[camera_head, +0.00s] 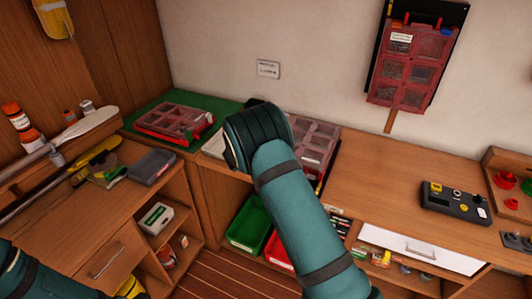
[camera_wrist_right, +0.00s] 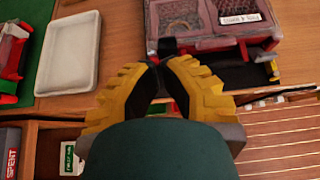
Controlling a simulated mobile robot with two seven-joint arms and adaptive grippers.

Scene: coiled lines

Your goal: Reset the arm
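My right arm reaches up from the bottom right in the head view and ends over the back bench. Its wrist hides the gripper there. In the right wrist view my right gripper (camera_wrist_right: 157,66) has yellow ribbed fingers with dark pads. The tips are together and nothing clear shows between them. They point towards the front edge of a red case with a clear lid (camera_wrist_right: 219,18), close to a dark part of it; contact cannot be told. In the head view this case (camera_head: 318,143) is partly behind my wrist. Only a teal part of my left arm shows at the bottom left.
A white tray (camera_wrist_right: 68,52) lies left of the fingers. A second red case (camera_head: 174,123) lies on a green mat (camera_head: 205,104). A control box (camera_head: 455,203) stands on the right bench; the bench between is clear. Another case (camera_head: 411,62) hangs on the wall.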

